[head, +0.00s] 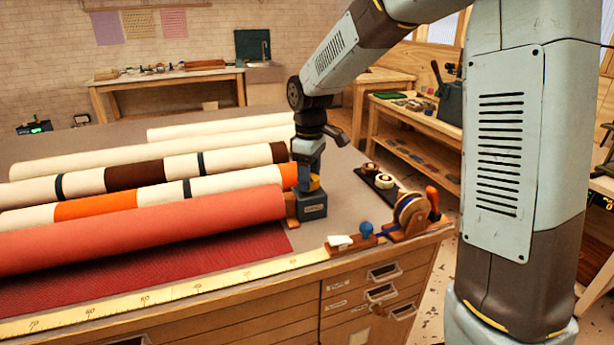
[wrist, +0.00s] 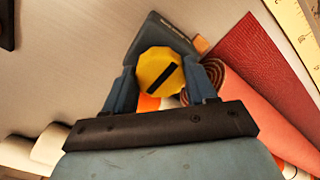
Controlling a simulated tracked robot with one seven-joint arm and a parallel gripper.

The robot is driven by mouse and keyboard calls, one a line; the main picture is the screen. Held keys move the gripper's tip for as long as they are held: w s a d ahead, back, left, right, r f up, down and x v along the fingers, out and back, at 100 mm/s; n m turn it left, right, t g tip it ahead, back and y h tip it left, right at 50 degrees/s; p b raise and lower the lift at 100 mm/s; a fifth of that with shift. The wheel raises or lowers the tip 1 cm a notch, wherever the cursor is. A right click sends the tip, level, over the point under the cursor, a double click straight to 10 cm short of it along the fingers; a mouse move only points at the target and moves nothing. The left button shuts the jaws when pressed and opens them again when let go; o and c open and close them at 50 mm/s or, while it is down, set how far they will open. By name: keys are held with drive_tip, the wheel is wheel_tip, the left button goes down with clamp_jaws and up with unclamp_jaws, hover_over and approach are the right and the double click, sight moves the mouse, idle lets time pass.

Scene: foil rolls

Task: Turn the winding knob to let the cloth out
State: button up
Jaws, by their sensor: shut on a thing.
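The winding knob (wrist: 160,72) is yellow with a dark slot across its face, in the middle of the wrist view. My gripper (wrist: 162,80) has a finger on each side of it and is shut on it. The knob sits on a dark blue-grey block (head: 313,206), which stands on the table at the right end of the rolls. In the head view my gripper (head: 312,180) comes down onto it from above and partly hides the knob. The salmon-red roll (head: 150,225) lies beside the block, with red cloth (head: 170,262) spread flat in front of it.
Several other rolls, cream, brown and orange, lie behind the salmon one. A yellow measuring tape (head: 190,290) runs along the front table edge. A tape dispenser (head: 410,215), a blue-topped knob (head: 366,229) and a dark tray (head: 383,183) stand at the right. Grey tabletop (head: 345,165) is bare near the block.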

drive_tip(key=shift+s+a, duration=0.1)
drive_tip(key=o, duration=0.8)
drive_tip(key=shift+o, duration=1.3)
wheel_tip(320, 180, up, 14)
drive_tip(key=shift+f, duration=0.2)
